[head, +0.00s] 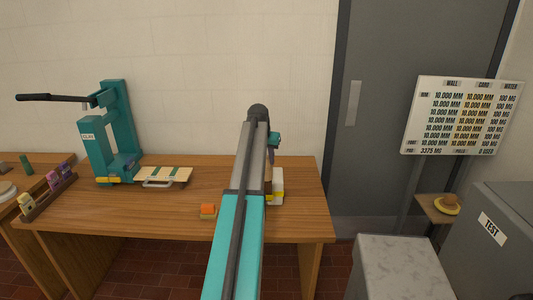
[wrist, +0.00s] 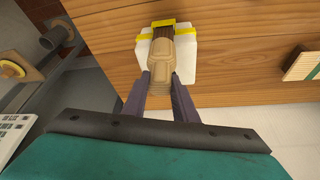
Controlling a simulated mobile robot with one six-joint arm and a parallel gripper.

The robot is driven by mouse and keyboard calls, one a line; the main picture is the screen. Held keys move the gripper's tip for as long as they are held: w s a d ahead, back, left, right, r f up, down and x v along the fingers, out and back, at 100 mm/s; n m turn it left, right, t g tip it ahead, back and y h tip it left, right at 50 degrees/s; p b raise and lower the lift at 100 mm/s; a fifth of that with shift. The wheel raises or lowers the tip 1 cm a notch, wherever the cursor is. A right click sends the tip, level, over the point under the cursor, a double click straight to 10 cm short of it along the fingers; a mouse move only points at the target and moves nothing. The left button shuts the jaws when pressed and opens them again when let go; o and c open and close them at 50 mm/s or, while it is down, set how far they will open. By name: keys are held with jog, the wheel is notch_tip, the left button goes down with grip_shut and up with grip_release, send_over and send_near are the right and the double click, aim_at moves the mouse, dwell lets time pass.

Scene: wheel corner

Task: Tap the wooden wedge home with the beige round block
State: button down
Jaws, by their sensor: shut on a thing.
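My gripper (wrist: 160,84) is shut on the beige round block (wrist: 158,70) in the wrist view, one dark finger on each side. The block's far end lies over or against a white holder (wrist: 187,52) with yellow bars. A dark brown, striped piece that looks like the wooden wedge (wrist: 163,36) sits in the holder, just beyond the block. I cannot tell whether block and wedge touch.
The wooden table (head: 110,215) carries a teal press (head: 97,145), a cream board with green stripes (head: 163,175), a small orange-topped block (head: 208,210) and a rack (head: 48,196) at the left. A grey pedestal (head: 400,265) and a sign (head: 465,115) stand at the right.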

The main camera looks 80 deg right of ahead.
jog(key=shift+r+p, duration=1.05)
jog(key=shift+r, duration=0.2)
jog(key=shift+r+p, duration=0.65)
jog(key=shift+r, duration=0.65)
notch_tip(320, 180, down, 6)
jog(key=shift+r+b, duration=0.1)
jog(key=shift+b, duration=1)
jog(key=shift+r+p, duration=0.8)
jog(key=shift+r, duration=0.6)
jog(key=shift+r, duration=0.1)
